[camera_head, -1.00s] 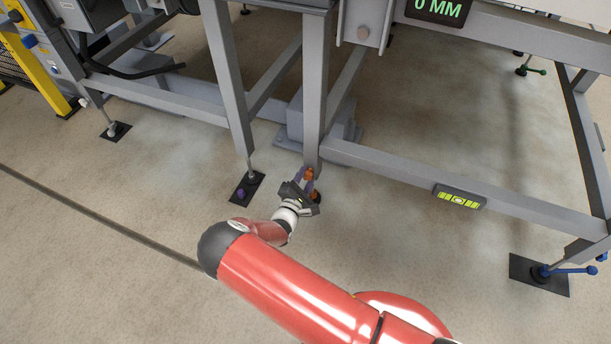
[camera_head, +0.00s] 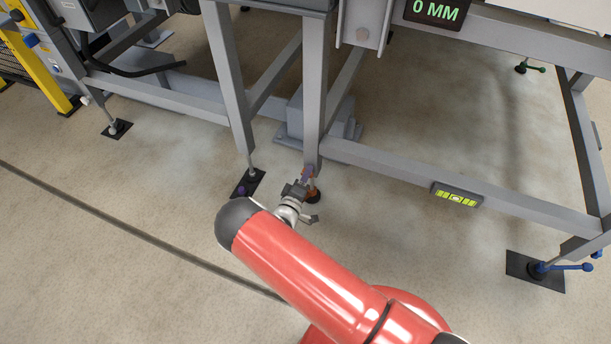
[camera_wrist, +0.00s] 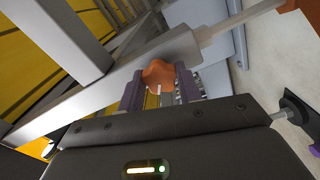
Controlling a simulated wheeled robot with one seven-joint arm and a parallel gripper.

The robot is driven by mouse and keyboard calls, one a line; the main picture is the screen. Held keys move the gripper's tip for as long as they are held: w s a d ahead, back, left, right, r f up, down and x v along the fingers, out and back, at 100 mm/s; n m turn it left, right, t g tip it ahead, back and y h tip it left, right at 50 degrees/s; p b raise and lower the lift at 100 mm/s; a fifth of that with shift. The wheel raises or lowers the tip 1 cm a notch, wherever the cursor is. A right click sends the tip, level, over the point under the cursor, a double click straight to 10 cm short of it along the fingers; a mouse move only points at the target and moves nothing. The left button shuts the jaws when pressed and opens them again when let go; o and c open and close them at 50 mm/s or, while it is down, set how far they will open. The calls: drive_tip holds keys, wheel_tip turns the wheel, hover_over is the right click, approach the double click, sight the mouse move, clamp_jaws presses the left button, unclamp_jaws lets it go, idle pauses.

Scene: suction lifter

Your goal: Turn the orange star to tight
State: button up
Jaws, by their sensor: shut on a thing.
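The orange star (camera_wrist: 158,75) is a small lobed knob in the wrist view, sitting between the two purple-grey fingers of my gripper (camera_wrist: 160,88). The fingers are shut on it from both sides. In the head view my gripper (camera_head: 306,176) is at the foot of the near middle frame leg, and the star is mostly hidden behind the fingers there. A dark round foot with an orange part (camera_head: 312,196) shows just right of my gripper, near the floor.
A grey frame leg (camera_head: 314,90) stands directly above my gripper. A purple foot knob (camera_head: 241,191) on a dark floor plate is close on the left. A beam with a level (camera_head: 458,196) runs to the right, toward a blue-handled foot (camera_head: 570,268). Open floor lies in front.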

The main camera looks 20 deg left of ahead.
drive_tip(key=m+b, duration=0.2)
drive_tip(key=m, duration=0.9)
drive_tip(key=shift+f, duration=0.1)
idle(0.5)
drive_tip(key=o, duration=1)
drive_tip(key=s, duration=0.7)
drive_tip(key=shift+s+a, duration=0.3)
drive_tip(key=shift+s, duration=0.1)
